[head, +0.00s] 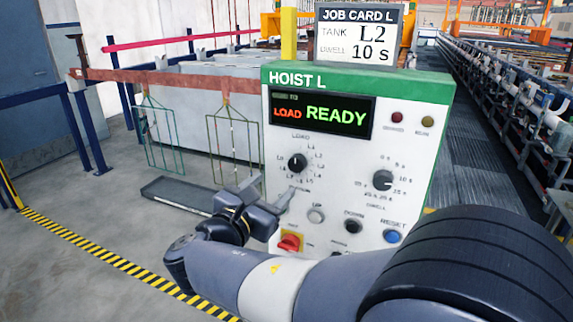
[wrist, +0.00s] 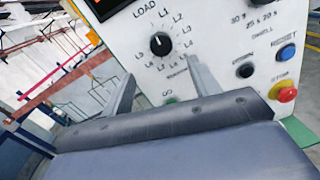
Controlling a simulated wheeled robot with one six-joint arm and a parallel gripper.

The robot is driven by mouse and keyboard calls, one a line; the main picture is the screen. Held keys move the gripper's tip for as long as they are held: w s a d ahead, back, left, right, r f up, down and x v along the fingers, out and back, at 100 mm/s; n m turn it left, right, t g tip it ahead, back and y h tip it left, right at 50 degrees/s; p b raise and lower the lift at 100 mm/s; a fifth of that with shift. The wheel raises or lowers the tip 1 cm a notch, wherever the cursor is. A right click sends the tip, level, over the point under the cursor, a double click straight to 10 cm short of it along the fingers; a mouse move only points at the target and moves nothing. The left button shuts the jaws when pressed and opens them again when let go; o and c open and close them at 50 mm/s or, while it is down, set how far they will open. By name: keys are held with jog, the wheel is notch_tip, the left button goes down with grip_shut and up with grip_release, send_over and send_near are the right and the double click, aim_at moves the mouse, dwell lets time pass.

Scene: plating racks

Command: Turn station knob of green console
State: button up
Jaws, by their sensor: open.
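The green-topped console, labelled HOIST L (head: 354,85), stands in the middle of the head view with a white face. Its station knob (head: 297,163) is the black dial at left, ringed by LOAD and L labels. The knob's white mark points roughly up, and the display (head: 320,114) reads LOAD READY. In the wrist view the knob (wrist: 160,43) shows just beyond the fingertips, between them in the picture. My gripper (head: 270,190) is open and empty, low and left of the knob in the head view. It also shows in the wrist view (wrist: 160,68), apart from the knob.
A job card (head: 358,35) above the console reads tank L2, dwell 10 s. The dwell knob (head: 383,180), blue reset button (head: 392,236) and red switch (head: 290,242) share the panel. Wire racks (head: 232,145) hang from a red bar at left. Open floor lies front left.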

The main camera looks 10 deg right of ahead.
aim_at(295, 166)
jog(key=p+x, duration=0.1)
jog(key=x, duration=0.8)
jog(key=shift+w+d, duration=0.25)
jog(key=c, duration=1)
